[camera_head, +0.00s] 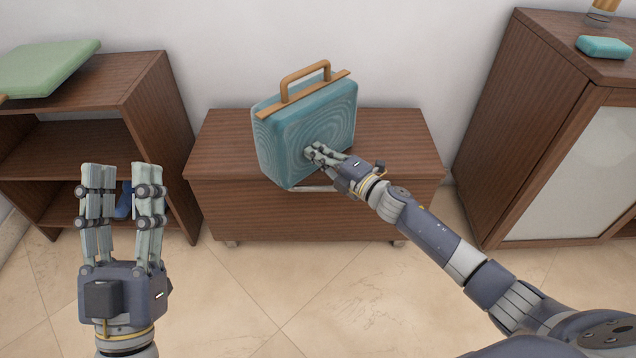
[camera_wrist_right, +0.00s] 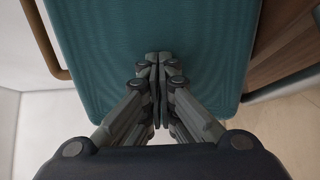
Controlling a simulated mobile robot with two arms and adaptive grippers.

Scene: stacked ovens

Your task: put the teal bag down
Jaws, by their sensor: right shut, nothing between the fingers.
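The teal bag (camera_head: 306,128) has a wavy pattern and a tan handle on top. It stands upright, turned at an angle, on the low brown wooden cabinet (camera_head: 400,150), with its lower front corner near the cabinet's front edge. My right gripper (camera_head: 312,152) is shut and empty, its fingertips at the bag's front face. In the right wrist view the bag (camera_wrist_right: 150,40) fills most of the picture behind the closed fingers (camera_wrist_right: 154,62); whether they touch it I cannot tell. My left gripper (camera_head: 121,168) is open and empty, fingers up, at the left.
A brown shelf (camera_head: 140,85) at the left carries a green cushion (camera_head: 45,68). A tall brown cabinet (camera_head: 510,110) with a pale door stands at the right, with a teal block (camera_head: 604,47) on top. Tiled floor in front is clear.

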